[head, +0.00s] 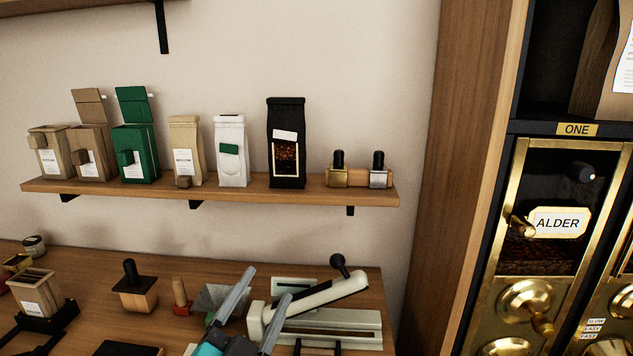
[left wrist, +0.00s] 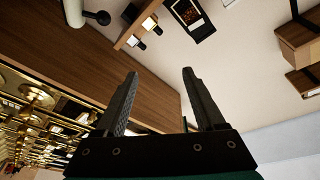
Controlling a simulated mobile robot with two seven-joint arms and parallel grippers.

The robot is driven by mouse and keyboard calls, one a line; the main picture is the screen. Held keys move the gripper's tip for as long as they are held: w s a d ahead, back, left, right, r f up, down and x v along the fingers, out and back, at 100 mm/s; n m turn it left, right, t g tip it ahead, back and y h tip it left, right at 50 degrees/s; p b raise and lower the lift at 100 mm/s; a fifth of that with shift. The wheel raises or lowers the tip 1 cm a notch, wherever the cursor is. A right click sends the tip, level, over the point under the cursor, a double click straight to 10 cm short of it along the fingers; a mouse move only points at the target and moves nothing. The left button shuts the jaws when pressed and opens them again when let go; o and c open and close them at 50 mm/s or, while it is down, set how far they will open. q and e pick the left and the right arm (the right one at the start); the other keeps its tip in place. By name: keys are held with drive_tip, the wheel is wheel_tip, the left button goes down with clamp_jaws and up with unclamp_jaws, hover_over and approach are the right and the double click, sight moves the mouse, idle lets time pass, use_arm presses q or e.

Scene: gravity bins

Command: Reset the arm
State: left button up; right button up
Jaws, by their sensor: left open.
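My left gripper (head: 255,312) shows at the bottom middle of the head view, over the counter, in front of a white bag sealer (head: 318,300). Its two grey fingers point up and stand apart with nothing between them. In the left wrist view the same gripper (left wrist: 160,95) is open and empty. Beyond its fingers are a wooden panel and the pale wall. My right gripper is not in view.
A wall shelf (head: 250,193) holds several coffee bags, including a black bag (head: 287,145). The counter (head: 90,270) carries a wooden-based tamper (head: 135,290) and a grey scoop or funnel (head: 215,300). A brass-framed bin labelled ALDER (head: 545,185) stands at the right.

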use_arm(q)
drive_tip(key=s+a+f+n+g+y, duration=0.3)
drive_tip(key=a+f+n+g+y, duration=0.1)
drive_tip(key=f, duration=0.3)
drive_tip(key=s+a+f+n+g+y, duration=0.3)
drive_tip(key=s+a+f+n, duration=0.15)
drive_tip(key=f, duration=0.25)
drive_tip(key=s+f+g+h, duration=0.1)
drive_tip(key=s+f+g, duration=0.35)
drive_tip(key=s, duration=0.35)
drive_tip(key=s+f+g, duration=0.4)
drive_tip(key=s+f, duration=0.1)
drive_tip(key=s, duration=0.2)
wheel_tip(320, 180, down, 26)
drive_tip(key=s+g+b, duration=0.2)
drive_tip(key=b, duration=0.2)
drive_tip(key=s+a+f+b, duration=0.2)
drive_tip(key=s+f+b, duration=0.2)
drive_tip(key=s+f, duration=1.2)
wheel_tip(320, 180, down, 2)
drive_tip(key=shift+a+f+g+b, duration=0.25)
drive_tip(key=shift+g+b, duration=0.1)
drive_tip(key=shift+g, duration=0.1)
